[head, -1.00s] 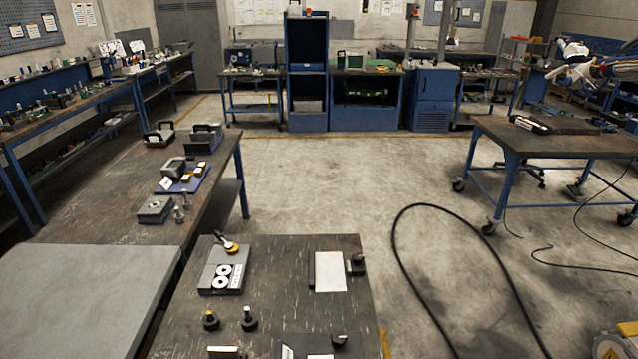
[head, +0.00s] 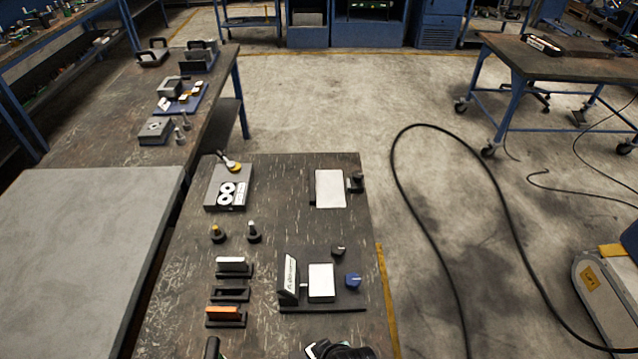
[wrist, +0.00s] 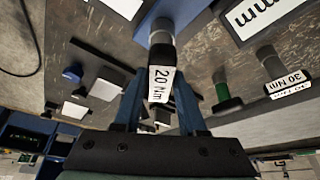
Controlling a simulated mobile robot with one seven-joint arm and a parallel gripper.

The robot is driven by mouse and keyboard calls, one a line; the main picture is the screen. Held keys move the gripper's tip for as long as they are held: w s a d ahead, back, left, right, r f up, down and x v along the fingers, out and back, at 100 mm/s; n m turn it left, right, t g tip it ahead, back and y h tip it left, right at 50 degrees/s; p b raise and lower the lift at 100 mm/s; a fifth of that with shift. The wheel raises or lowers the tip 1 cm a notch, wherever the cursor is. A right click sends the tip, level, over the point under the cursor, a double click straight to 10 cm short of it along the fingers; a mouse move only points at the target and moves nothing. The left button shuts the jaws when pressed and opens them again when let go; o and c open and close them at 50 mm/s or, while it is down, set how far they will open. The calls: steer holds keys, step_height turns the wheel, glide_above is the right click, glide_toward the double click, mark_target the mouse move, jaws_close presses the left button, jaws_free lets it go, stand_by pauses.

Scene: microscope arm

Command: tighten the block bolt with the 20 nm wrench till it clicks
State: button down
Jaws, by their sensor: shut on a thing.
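My gripper (wrist: 160,108) has its blue fingers on either side of the 20 Nm wrench (wrist: 160,82) in the wrist view and is shut on it. A grey block (head: 213,190) with two white rings lies on the table in the head view. A fixture with a white pad (head: 321,283) and a blue knob (head: 352,281) stands nearer. I cannot tell which part is the block bolt, and the wrench's far end is cut off.
A 30 Nm wrench (wrist: 272,66) and a green-handled tool (wrist: 227,88) stand beside my gripper in the wrist view. Small black holders (head: 230,295) and two knobbed posts (head: 253,233) stand on the table (head: 180,270). A black hose (head: 398,190) loops on the floor.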

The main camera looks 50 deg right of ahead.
steer(key=shift+r+m+h+p, duration=0.1)
steer(key=shift+m+h+p, duration=0.2)
steer(key=shift+m+p, duration=0.25)
steer(key=shift+m+g+h+p, duration=0.35)
steer(key=shift+m+h, duration=0.15)
steer(key=shift+m, duration=0.95)
steer(key=shift+m+g+p, duration=0.25)
steer(key=shift+m+p, duration=0.05)
steer(key=shift+m, duration=0.5)
steer(key=shift+m+g+h, duration=0.3)
steer(key=shift+m+h, duration=0.2)
steer(key=shift+m, duration=0.7)
